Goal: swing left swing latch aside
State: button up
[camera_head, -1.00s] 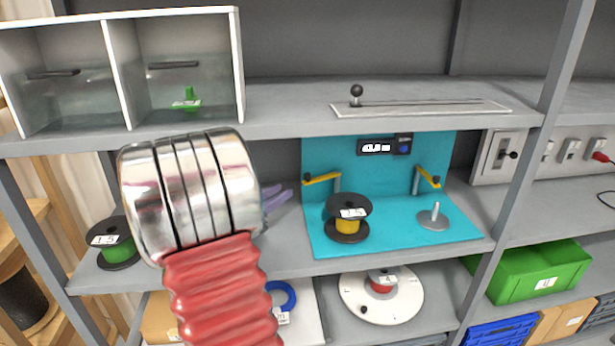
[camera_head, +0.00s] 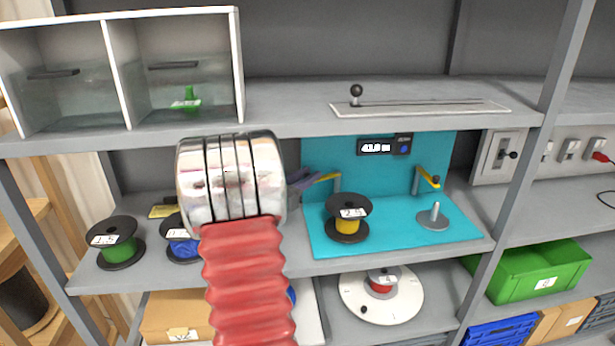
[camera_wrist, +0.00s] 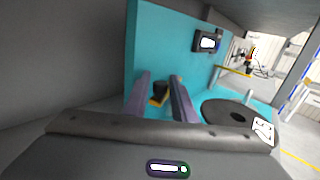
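The left swing latch (camera_head: 327,178) is a yellow bar on a grey post at the left of the turquoise station. Its black knob is hidden behind my gripper in the head view. In the wrist view the knob (camera_wrist: 160,88) and the yellow bar (camera_wrist: 158,101) show between my two purple-grey fingers. My gripper (camera_wrist: 161,95) is open, one finger to each side of the knob in the picture; I cannot tell whether they touch. In the head view my gripper (camera_head: 306,181) overlaps the latch's left end.
A black reel with yellow core (camera_head: 347,226) stands just below the latch. The right swing latch (camera_head: 429,178) and a grey disc with a peg (camera_head: 433,219) are further right. Green (camera_head: 117,247) and blue (camera_head: 183,248) reels stand left. The shelf above (camera_head: 290,105) limits height.

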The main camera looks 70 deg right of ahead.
jog(key=shift+c, duration=0.2)
grip_shut()
dwell(0.4)
